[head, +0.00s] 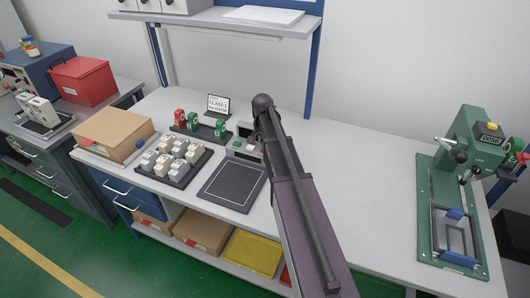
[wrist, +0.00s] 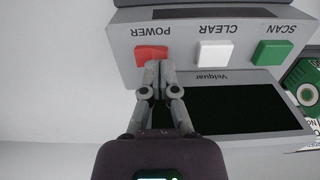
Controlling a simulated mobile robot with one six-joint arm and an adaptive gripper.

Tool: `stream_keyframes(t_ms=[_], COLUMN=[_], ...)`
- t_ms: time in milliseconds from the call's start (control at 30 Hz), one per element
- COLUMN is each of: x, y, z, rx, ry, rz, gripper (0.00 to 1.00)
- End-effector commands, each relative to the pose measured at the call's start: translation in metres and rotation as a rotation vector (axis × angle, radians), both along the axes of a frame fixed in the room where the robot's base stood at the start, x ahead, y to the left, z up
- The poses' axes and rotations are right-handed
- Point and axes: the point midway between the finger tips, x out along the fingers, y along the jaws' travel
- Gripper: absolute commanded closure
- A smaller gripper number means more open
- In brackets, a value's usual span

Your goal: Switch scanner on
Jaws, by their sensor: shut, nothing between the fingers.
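The scanner (wrist: 130,42) is a grey unit that fills the upper part of the wrist view, with its lettering upside down. It has a red POWER button (wrist: 151,54), a white CLEAR button (wrist: 215,53) and a green SCAN button (wrist: 271,52). Its screen (wrist: 245,109) is dark. My gripper (wrist: 159,66) is shut and empty, its fingertips at the edge of the red button and overlapping it in view; I cannot tell whether they touch. In the head view the scanner (head: 246,147) is partly hidden by my arm, and my gripper is hidden too.
A dark mat (head: 232,186) lies in front of the scanner. A tray of several meters (head: 172,160), red and green clamp-like pieces (head: 192,121), a small sign (head: 218,105) and a cardboard box (head: 113,133) stand to its left. A green press (head: 470,145) stands far right; the bench between is clear.

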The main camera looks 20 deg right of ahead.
Motion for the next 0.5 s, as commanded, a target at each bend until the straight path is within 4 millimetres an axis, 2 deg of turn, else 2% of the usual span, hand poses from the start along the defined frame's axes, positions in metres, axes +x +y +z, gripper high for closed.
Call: stream_keyframes(t_ms=[500], x=[-0.0001], y=[-0.0004], z=[-0.0061], rx=[0.000], ry=[0.000], rz=[0.000], gripper=[1.00])
